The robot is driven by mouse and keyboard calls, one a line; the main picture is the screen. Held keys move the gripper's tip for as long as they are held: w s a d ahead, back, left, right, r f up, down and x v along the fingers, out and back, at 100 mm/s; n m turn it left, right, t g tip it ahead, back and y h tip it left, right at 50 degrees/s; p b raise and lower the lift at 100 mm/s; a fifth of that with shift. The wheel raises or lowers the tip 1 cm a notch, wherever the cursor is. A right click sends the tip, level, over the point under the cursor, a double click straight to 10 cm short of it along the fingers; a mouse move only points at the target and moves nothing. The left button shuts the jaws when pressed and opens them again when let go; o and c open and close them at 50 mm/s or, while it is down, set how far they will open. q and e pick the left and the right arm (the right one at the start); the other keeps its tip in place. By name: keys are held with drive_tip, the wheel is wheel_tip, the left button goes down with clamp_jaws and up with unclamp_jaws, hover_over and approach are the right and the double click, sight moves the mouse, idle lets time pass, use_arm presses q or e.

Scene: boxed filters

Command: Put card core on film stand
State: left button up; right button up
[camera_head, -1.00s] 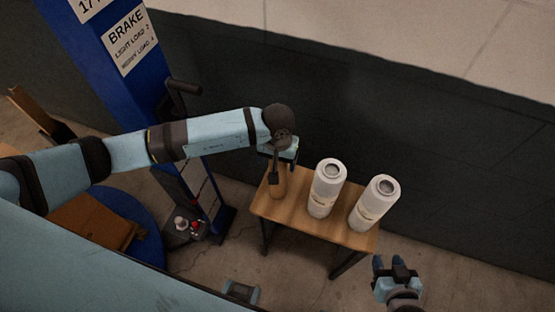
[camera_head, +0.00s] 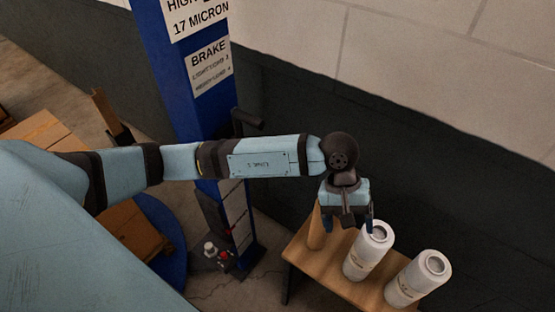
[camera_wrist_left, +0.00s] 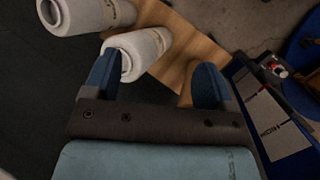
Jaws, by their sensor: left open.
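The card core (camera_head: 315,229) is a plain brown tube standing upright at the left end of a small wooden table, partly hidden by my left gripper. My left gripper (camera_head: 348,222) is open and points down at the table, beside the core and close to the nearer white roll. In the left wrist view its two blue fingers (camera_wrist_left: 156,78) are apart; I cannot clearly pick out the core there against the wood. I cannot tell for sure which part is the film stand; a blue column (camera_head: 175,80) with signs stands left of the table.
Two white rolls, one (camera_head: 369,250) near the gripper and one (camera_head: 419,278) farther right, stand on the wooden table (camera_head: 300,254). A dark wall runs behind. A blue round base (camera_head: 168,240) with brown boxes lies left, beside a unit with a red button (camera_head: 223,256).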

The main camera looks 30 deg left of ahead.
use_arm(q)
drive_tip(key=s+d+r+n+t+h, duration=0.2)
drive_tip(key=d+r+n+h, duration=0.2)
drive_tip(key=n+h, duration=0.5)
drive_tip(key=s+d+r+n+t+h, duration=0.2)
drive_tip(key=d+r+n+h, duration=0.3)
drive_tip(key=n, duration=0.6)
drive_tip(key=w+a+f+n+t+y, duration=0.1)
drive_tip(key=a+f+n+t+y, duration=0.6)
drive_tip(key=n, duration=1)
drive_tip(key=w+a+f+n+t+y, duration=0.2)
drive_tip(key=a+f+n+t+y, duration=0.45)
drive_tip(key=n, duration=1.05)
drive_tip(key=s+a+f+n+g+y, duration=0.1)
drive_tip(key=s+a+f+n+g, duration=0.1)
drive_tip(key=s+a+f+n, duration=0.2)
drive_tip(key=s+a+f+n+g+y, duration=0.1)
drive_tip(key=s+a+f+n, duration=0.3)
drive_tip(key=f, duration=0.5)
drive_tip(key=s+n, duration=0.2)
drive_tip(key=n, duration=0.1)
drive_tip(key=shift+n+g, duration=0.3)
drive_tip(key=shift+g, duration=0.05)
drive_tip(key=shift+s, duration=0.1)
